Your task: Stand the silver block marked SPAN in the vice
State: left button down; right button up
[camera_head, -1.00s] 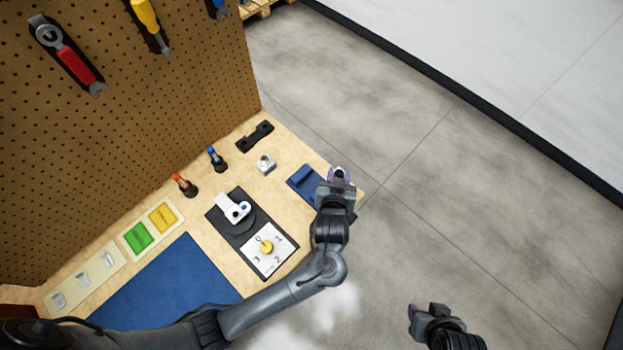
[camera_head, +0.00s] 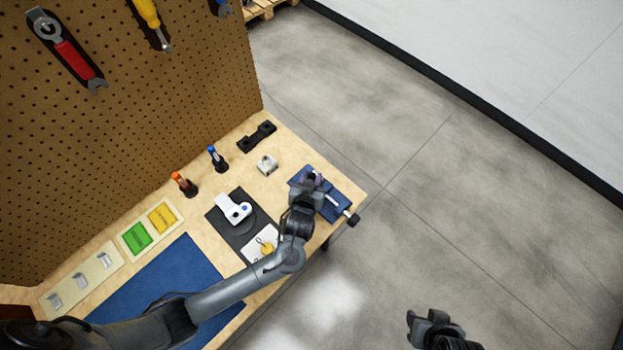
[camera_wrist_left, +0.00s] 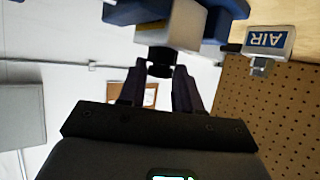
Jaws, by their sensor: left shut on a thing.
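My left gripper (camera_head: 312,181) is shut on the silver block and is over the blue vice (camera_head: 331,203) at the right end of the bench. In the left wrist view the silver block (camera_wrist_left: 182,27) has a dark stem, with the fingers (camera_wrist_left: 158,82) closed at that stem. Blue vice parts (camera_wrist_left: 222,6) show on both sides of the block; I cannot tell if it rests on the vice floor. No SPAN marking is visible. My right gripper (camera_head: 424,318) is over the floor, away from the bench; its opening is unclear.
Another silver block (camera_head: 266,164) stands behind the vice; the left wrist view shows a block labelled AIR (camera_wrist_left: 268,41). A black bracket (camera_head: 257,137), blue-topped tool (camera_head: 217,158), dial plate (camera_head: 262,243) and blue mat (camera_head: 175,290) share the bench. A pegboard (camera_head: 130,130) stands behind.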

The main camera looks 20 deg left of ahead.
pick_arm(q)
jog(key=shift+f, duration=0.2)
jog(key=c, duration=0.8)
grip_release()
jog(key=shift+r, duration=0.2)
jog(key=p+v, duration=0.2)
jog(key=v, duration=1)
jog(key=s+a+r+m+g+h, duration=0.1)
jog(key=s+a+g, duration=0.1)
jog(key=s, duration=0.3)
jog(key=s+a+r+m+g+h, duration=0.1)
jog(key=s+a+g, duration=0.2)
jog(key=s+g, duration=0.1)
jog(key=s+a+r+m+g, duration=0.1)
jog(key=s+a+m+g, duration=0.1)
jog(key=s, duration=0.4)
jog(key=shift+s+a+r+g+h, duration=0.4)
jog(key=shift+a+g, duration=0.1)
jog(key=shift+a, duration=0.15)
jog(key=shift+w, duration=0.1)
